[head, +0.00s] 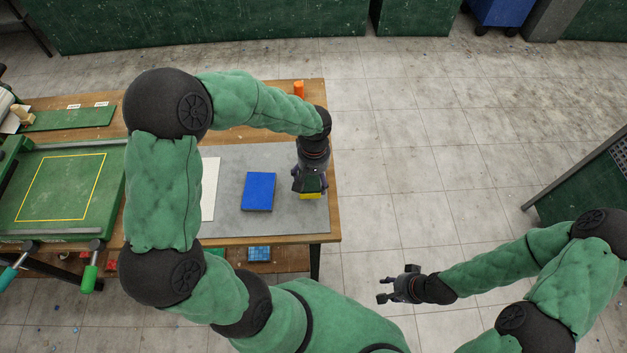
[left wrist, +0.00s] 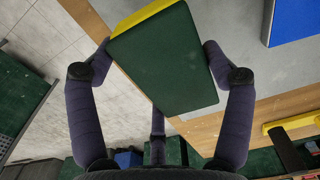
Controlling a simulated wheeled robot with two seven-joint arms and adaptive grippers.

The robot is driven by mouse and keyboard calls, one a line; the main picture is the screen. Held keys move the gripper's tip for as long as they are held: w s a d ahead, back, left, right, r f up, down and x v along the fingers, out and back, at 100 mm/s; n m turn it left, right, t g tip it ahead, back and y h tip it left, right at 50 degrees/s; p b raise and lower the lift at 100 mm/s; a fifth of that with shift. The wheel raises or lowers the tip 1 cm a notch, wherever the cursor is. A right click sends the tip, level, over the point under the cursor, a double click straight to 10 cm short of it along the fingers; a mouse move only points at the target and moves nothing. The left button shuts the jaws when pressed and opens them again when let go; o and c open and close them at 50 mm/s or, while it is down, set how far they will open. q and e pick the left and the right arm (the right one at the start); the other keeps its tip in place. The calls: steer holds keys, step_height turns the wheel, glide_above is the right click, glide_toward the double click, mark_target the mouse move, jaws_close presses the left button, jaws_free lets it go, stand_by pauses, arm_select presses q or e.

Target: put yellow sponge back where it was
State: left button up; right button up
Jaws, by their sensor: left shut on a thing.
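The yellow sponge (head: 311,196) has a dark green pad on its upper face. My left gripper (head: 309,180) is shut on it, over the right end of the grey mat (head: 287,160). In the left wrist view the sponge (left wrist: 165,62) sits tilted between the fingers, green face to the camera, with a yellow edge along the top left. Whether it touches the mat I cannot tell. My right gripper (head: 392,289) is open and empty, over the floor right of the table.
A blue block (head: 258,191) lies on the mat left of the sponge, with a white sheet (head: 209,188) further left. An orange cylinder (head: 298,89) stands at the table's back edge. A green board with a yellow outline (head: 60,187) is at the left. The mat's back right is clear.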

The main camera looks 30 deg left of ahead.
arm_select(q)
step_height(320, 180, down, 2)
steer(key=shift+f, duration=0.1)
steer(key=shift+f, duration=0.15)
steer(key=o, duration=1)
steer(key=shift+r, duration=0.6)
step_height(320, 180, up, 11)
steer(key=shift+r+p, duration=0.1)
steer(key=shift+p, duration=0.95)
